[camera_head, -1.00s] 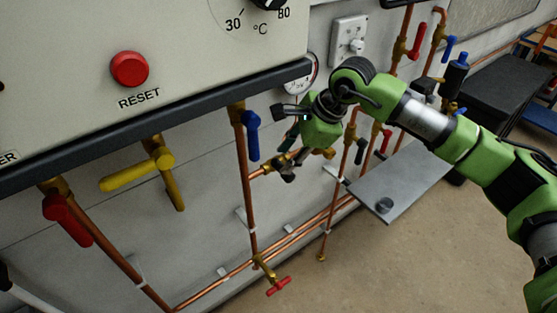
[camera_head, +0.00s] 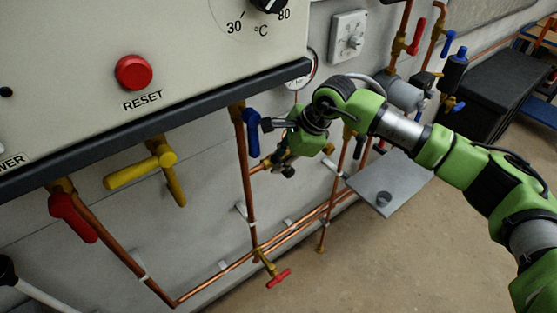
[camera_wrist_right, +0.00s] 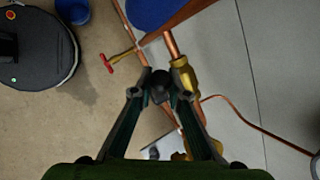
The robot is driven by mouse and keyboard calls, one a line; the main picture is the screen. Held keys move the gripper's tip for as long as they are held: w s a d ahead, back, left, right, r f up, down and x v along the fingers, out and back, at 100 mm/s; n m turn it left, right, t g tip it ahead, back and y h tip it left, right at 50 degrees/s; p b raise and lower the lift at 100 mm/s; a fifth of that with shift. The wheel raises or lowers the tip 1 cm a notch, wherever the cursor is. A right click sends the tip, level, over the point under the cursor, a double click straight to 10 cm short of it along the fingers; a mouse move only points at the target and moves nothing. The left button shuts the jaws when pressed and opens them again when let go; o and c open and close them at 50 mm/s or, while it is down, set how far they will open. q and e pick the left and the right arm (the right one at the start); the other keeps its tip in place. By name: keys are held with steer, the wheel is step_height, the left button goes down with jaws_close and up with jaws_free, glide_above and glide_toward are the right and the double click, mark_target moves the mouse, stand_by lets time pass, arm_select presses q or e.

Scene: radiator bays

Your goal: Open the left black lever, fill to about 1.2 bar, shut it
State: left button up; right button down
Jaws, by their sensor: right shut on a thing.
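My right gripper (camera_head: 272,148) is at the brass fitting on the pipe under the boiler, beside a blue lever (camera_head: 252,132). In the right wrist view its two fingers (camera_wrist_right: 158,88) close on a small black part (camera_wrist_right: 160,82), which looks like the left black lever, next to a brass valve body (camera_wrist_right: 184,78). In the head view the gripper hides this lever, so its angle cannot be told there. My left gripper is not in view.
The boiler casing (camera_head: 70,110) overhangs the pipes at upper left. Yellow (camera_head: 130,171) and red (camera_head: 72,217) levers hang below it. A red T-handle tap (camera_head: 278,278) sits low. A grey plate (camera_head: 405,185) is under my forearm. The floor at lower right is clear.

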mark_target(289, 167)
steer(key=shift+w+d+r+m+g+y+b, duration=0.2)
steer(key=shift+d+g+y+b, duration=0.3)
steer(key=shift+b, duration=0.75)
steer(key=shift+w+d+f+m+g+y+b, duration=0.15)
steer(key=shift+w+d+y+b, duration=0.15)
steer(key=shift+y+b, duration=0.7)
steer(key=shift+w+d+r+m+g+y+b, duration=0.15)
steer(key=shift+w+d+g+y+b, duration=0.2)
steer(key=shift+b, duration=1.15)
steer(key=shift+w+d+r+g+y+b, duration=0.15)
steer(key=shift+d+r+g+y+b, duration=0.15)
steer(key=shift+y+b, duration=0.4)
steer(key=c, duration=1.9)
jaws_free()
steer(key=shift+d, duration=0.1)
steer(key=shift+d, duration=0.1)
steer(key=v, duration=1.2)
steer(key=shift+r, duration=0.1)
